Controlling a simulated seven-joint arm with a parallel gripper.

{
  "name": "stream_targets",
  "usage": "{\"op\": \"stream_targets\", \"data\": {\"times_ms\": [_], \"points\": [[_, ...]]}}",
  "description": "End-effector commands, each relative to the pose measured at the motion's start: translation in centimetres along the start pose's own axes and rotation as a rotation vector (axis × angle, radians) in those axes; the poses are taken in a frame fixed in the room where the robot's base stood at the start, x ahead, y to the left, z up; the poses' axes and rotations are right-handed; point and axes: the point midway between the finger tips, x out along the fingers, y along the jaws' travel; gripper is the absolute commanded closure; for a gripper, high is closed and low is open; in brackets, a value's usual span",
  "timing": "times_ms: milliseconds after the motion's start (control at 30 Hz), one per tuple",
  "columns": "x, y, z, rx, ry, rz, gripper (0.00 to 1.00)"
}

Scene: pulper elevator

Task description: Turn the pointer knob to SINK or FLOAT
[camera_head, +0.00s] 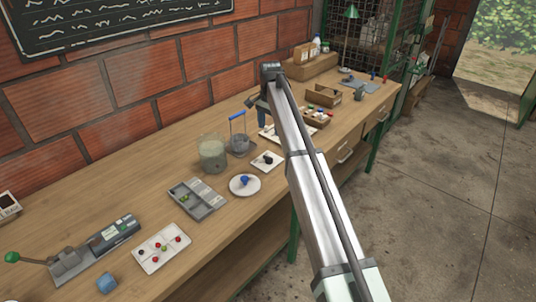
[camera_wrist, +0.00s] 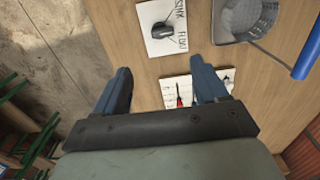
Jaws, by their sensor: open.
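The pointer knob (camera_wrist: 161,30) is dark and sits on a white square plate (camera_wrist: 148,14) in the wrist view. The plate carries the words SINK and FLOAT along its right side. I cannot tell exactly where the pointer aims. In the head view the knob (camera_head: 267,159) and its plate (camera_head: 258,167) lie on the bench, right of a white saucer. My gripper (camera_wrist: 162,76) is open and empty, its two blue-grey fingers apart from the plate. In the head view my gripper (camera_head: 262,116) is above the bench, beyond the knob; its fingers are partly hidden.
A mesh basket (camera_head: 239,144) with a blue handle and a glass beaker (camera_head: 212,153) stand close to the plate. A saucer (camera_head: 236,189) holds a blue piece. A white card (camera_wrist: 174,94) with a red item lies below the fingers. A grey tray (camera_head: 209,210) is nearer.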

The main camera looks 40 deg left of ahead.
Motion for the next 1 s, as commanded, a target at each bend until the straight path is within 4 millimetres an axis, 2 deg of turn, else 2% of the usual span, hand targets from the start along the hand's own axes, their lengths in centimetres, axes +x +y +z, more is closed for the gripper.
{"op": "stream_targets", "data": {"times_ms": [67,167,800,1000], "points": [[-0.3,-0.6,0.4,-0.001,0.0,0.0,0.28],[0.3,-0.6,0.5,0.0,0.0,0.0,0.28],[10.7,-0.5,0.4,-0.001,0.0,0.001,0.28],[12.6,-0.6,0.4,-0.001,0.0,0.0,0.28]]}}
